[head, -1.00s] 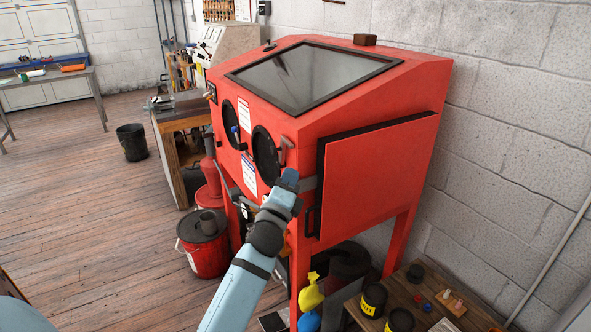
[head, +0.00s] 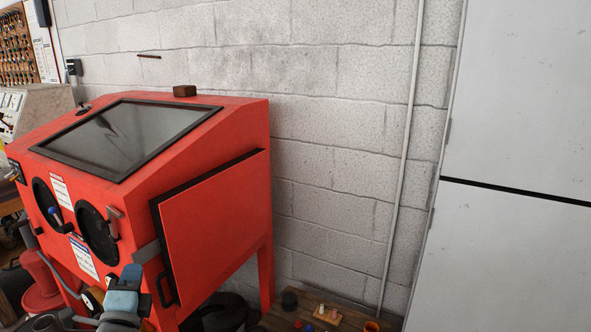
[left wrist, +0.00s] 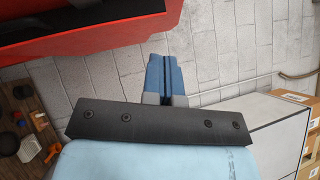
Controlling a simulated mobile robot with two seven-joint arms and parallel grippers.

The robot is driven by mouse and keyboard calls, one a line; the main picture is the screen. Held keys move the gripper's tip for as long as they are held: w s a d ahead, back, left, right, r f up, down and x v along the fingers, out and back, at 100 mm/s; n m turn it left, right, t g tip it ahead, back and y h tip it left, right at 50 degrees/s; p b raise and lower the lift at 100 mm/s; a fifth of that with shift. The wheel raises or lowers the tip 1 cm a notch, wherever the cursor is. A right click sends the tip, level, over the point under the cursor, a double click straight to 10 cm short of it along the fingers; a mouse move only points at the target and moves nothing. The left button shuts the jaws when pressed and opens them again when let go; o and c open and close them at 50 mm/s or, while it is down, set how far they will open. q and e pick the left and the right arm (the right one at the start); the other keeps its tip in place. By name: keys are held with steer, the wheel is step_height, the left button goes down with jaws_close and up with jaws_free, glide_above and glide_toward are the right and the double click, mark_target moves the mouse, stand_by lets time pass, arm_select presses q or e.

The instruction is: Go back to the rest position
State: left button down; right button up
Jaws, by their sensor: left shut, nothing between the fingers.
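My left gripper (head: 128,278) shows low in the head view, in front of the red blasting cabinet (head: 215,210), near the lower edge of its side door. In the left wrist view its two blue fingers (left wrist: 163,78) are pressed together with nothing between them. They point toward the grey block wall and are apart from it. My right gripper is in neither view.
A low wooden bench (head: 270,318) with small jars and parts stands right of the cabinet. A tall pale cabinet (head: 510,120) is at the right. A thin pipe (head: 402,170) runs down the wall. Cardboard boxes (left wrist: 292,110) show at the right of the left wrist view.

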arm_select(q)
steer(key=s+d+f+n+g+h+p, duration=0.1)
steer(key=s+d+f+n+g+h, duration=0.2)
steer(key=f, duration=0.5)
steer(key=s+d+f+n+g+h, duration=0.1)
steer(key=s+d+f+n+h, duration=0.15)
steer(key=s+d+f, duration=0.4)
steer(key=s+d+f+n+g+h, duration=0.1)
steer(key=s+d+f+n+g, duration=0.1)
steer(key=s+d+f+n, duration=0.2)
steer(key=s+d+f+n+g+h+p, duration=0.1)
steer(key=s+d+f+n, duration=0.4)
steer(key=s+f, duration=0.5)
steer(key=shift+s+f+g+h, duration=0.3)
steer(key=shift+f+g+h, duration=0.35)
steer(key=shift+g, duration=0.55)
